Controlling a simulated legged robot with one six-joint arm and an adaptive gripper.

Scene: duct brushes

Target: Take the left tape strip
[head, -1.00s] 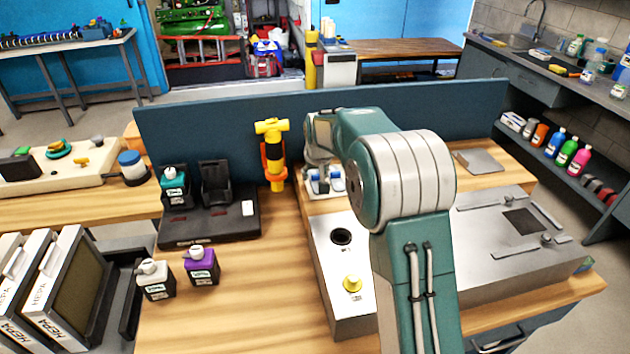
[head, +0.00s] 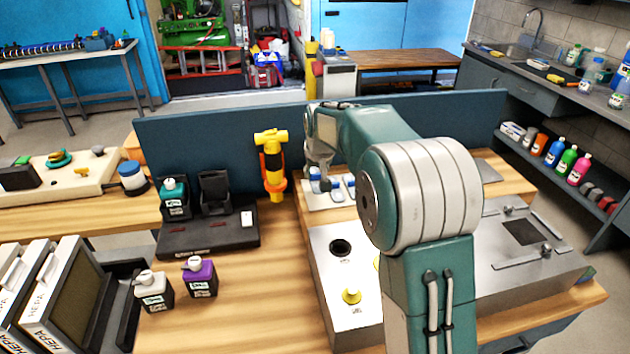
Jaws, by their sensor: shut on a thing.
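My gripper (head: 322,183) points down over a small white plate (head: 313,203) at the back of the bench, just in front of the dark blue divider. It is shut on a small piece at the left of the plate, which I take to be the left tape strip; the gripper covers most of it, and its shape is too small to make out. Blue parts show around the fingertips. Another white and blue piece (head: 349,183) is to the right on the plate, partly behind my arm.
A yellow flashlight-like tool (head: 271,160) in an orange holder stands to the left. In front is a metal box (head: 340,262) with a dark hole and a yellow knob (head: 351,296). The divider (head: 220,140) runs behind.

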